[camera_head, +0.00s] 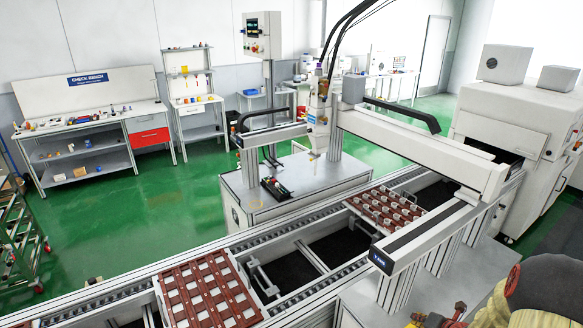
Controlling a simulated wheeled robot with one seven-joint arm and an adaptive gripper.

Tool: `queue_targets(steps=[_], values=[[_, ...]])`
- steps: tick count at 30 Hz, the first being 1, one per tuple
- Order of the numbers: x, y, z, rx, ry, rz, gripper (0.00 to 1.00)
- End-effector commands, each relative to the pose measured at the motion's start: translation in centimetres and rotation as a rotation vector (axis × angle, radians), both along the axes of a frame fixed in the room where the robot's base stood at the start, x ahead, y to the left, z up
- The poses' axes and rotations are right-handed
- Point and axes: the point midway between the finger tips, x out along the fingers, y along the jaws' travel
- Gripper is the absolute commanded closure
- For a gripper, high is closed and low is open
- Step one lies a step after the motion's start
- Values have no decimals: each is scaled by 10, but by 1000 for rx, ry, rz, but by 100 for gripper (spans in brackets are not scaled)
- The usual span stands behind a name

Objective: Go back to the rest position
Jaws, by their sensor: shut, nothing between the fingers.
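I cannot make out my gripper anywhere in the head view. No object that the task names is in sight. A cream and dark red rounded shape fills the bottom right corner, cut off by the picture edge; I cannot tell what it is. Small orange and red parts show beside it at the bottom edge, also cut off.
A conveyor line (300,297) crosses the foreground, with a brown tray (207,290) at the left and a tray of parts (385,208) farther right. A gantry beam (425,143) spans above it. Benches (85,120) stand behind; the green floor (165,205) between is clear.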

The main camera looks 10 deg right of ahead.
Motion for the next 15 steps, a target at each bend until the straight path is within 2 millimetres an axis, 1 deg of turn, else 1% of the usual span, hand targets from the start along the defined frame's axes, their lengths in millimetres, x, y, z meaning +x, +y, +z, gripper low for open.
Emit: queue_targets(steps=[3, 5, 7, 9, 11, 14, 15], values=[[1, 2, 1, -56, -6, 65, 100], [1, 10, 1, -110, -4, 156, 100], [-8, 32, -6, -178, 5, 314, 100], [-18, 54, -7, -249, 8, 484, 100], [-25, 70, 1, -322, -4, 635, 100], [-37, 100, 20, -463, -37, 913, 100], [-42, 114, 29, -526, -55, 1038, 100]])
